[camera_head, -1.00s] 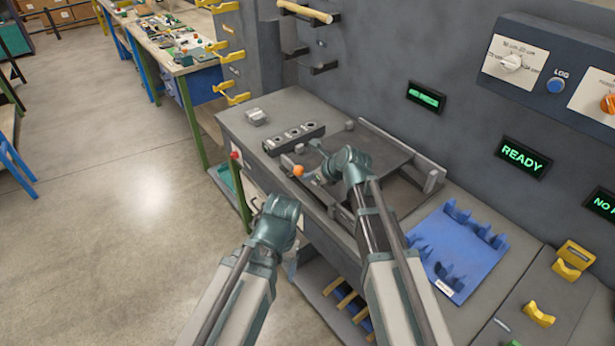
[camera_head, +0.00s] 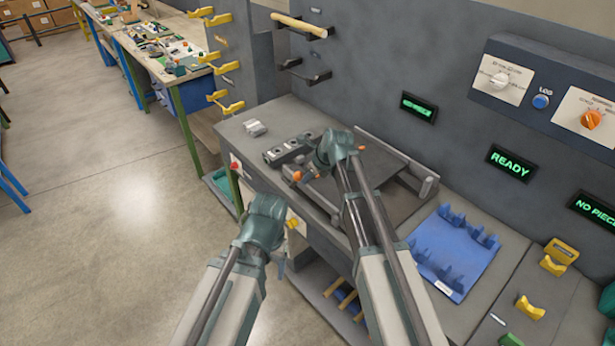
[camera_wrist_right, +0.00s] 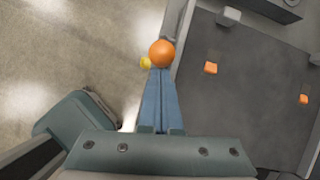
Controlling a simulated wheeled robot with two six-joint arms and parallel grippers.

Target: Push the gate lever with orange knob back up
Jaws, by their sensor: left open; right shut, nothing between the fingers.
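The gate lever's orange knob (camera_head: 297,176) is at the front edge of the machine bench, left of the dark plate. In the right wrist view the knob (camera_wrist_right: 161,53) sits just beyond the tips of my right gripper (camera_wrist_right: 160,72). The blue fingers are shut together with nothing between them. They touch or nearly touch the knob; I cannot tell which. In the head view my right gripper (camera_head: 312,172) is beside the knob, partly hidden by its own wrist. The lever's arm is mostly hidden. My left gripper (camera_head: 283,246) is open, low in front of the bench, its fingers mostly hidden.
The dark plate (camera_wrist_right: 245,95) carries small orange pieces. A grey block with round sockets (camera_head: 285,152) stands behind the knob. A blue rack (camera_head: 455,250) lies to the right. A sign reads READY (camera_head: 510,163). Open floor lies to the left.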

